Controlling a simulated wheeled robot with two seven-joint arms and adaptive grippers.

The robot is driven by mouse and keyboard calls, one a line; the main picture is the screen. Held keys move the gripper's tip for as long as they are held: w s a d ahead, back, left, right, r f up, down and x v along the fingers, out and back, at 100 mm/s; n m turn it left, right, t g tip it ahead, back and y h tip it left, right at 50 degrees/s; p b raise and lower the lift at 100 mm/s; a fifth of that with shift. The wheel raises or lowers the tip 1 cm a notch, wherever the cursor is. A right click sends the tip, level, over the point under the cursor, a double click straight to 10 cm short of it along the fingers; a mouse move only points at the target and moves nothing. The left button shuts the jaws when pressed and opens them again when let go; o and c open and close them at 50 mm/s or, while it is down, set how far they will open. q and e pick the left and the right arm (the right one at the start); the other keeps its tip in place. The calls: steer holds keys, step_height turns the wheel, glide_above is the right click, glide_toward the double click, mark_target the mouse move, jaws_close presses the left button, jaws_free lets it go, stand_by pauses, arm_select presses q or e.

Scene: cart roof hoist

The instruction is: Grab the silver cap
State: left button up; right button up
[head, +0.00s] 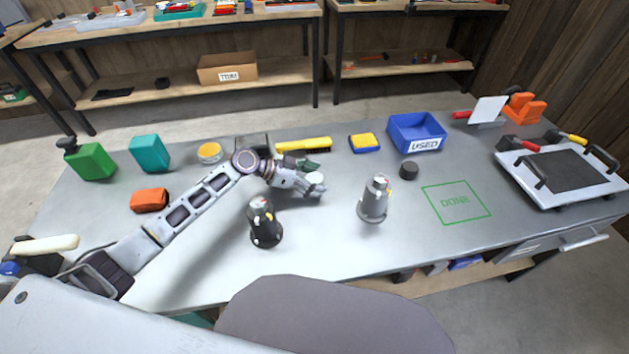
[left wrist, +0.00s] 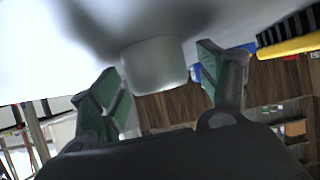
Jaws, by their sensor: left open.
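The silver cap (head: 316,179) is a small pale, rounded cylinder on the grey table in the head view. In the left wrist view the cap (left wrist: 155,66) shows between the two fingers, with a gap on both sides. My left gripper (head: 312,178) is open, with its green-padded fingers around the cap. In the left wrist view the gripper (left wrist: 165,85) has its fingers well apart. I cannot tell whether a finger touches the cap. My right gripper is not in view.
A dark fixture (head: 265,225) and a grey fixture (head: 374,200) stand nearby. A yellow-handled brush (head: 303,145) lies behind the gripper. A blue bin (head: 416,133) marked USED and a green DONE square (head: 456,202) are to the right. The table front is mostly clear.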

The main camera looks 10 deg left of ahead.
mark_target(315, 177)
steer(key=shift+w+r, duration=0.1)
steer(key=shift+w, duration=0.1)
arm_select(q)
steer(key=c, duration=1.1)
steer(key=shift+o, duration=0.2)
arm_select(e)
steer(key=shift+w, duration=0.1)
arm_select(q)
steer(key=shift+r, duration=0.1)
step_height(315, 177, up, 8)
steer(key=shift+r+p, duration=0.2)
steer(key=shift+p, duration=0.15)
steer(key=shift+r, duration=0.75)
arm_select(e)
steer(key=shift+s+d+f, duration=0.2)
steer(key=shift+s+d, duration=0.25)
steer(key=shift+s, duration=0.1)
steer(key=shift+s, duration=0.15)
